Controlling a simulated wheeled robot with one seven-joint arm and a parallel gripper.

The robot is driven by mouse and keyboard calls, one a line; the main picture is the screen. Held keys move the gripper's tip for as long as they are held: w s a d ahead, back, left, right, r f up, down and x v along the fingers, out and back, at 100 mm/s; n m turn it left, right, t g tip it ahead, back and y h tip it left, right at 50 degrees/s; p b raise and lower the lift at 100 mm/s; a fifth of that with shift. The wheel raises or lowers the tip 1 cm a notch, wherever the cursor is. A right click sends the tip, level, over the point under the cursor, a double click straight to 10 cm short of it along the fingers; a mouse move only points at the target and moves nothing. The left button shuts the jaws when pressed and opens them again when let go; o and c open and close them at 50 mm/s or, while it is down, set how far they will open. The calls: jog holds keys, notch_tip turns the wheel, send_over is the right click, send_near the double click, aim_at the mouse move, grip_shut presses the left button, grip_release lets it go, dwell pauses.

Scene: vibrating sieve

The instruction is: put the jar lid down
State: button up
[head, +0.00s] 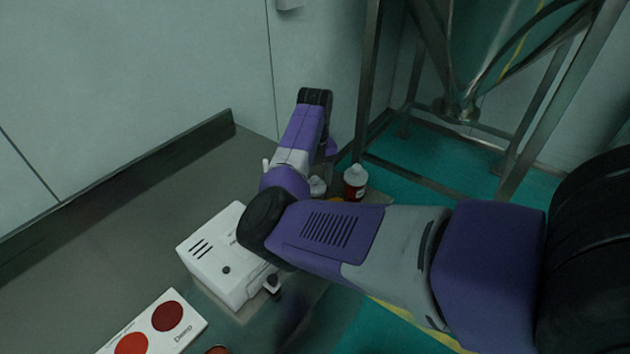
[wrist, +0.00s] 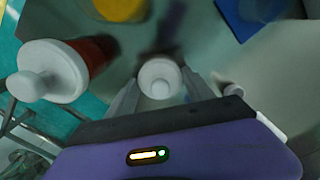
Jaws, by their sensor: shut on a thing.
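My gripper (wrist: 161,88) is shut on the jar lid (wrist: 159,73), a round white lid with a knob on top, between its two grey fingers in the wrist view. What is under the lid is hidden, so I cannot tell how far it is above the counter. A red-brown jar (wrist: 97,54) with a white knobbed top stands to the left of the gripper, apart from it. It also shows in the head view (head: 354,192). A white rounded top (head: 317,186) shows beside it there; I cannot tell whether that is the held lid. My arm hides the fingers in the head view.
A white vented box (head: 213,262) and a white card with red discs (head: 187,333) are on the grey counter (head: 120,245). A yellow thing (wrist: 121,9) and a blue thing (wrist: 243,17) lie ahead in the wrist view. A metal frame (head: 372,70) stands behind the counter.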

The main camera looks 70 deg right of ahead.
aim_at(315, 178)
jog(key=shift+f, duration=0.15)
jog(key=o, duration=1.3)
notch_tip(315, 178, up, 12)
jog(key=shift+r+b, duration=0.2)
jog(key=shift+b, duration=0.55)
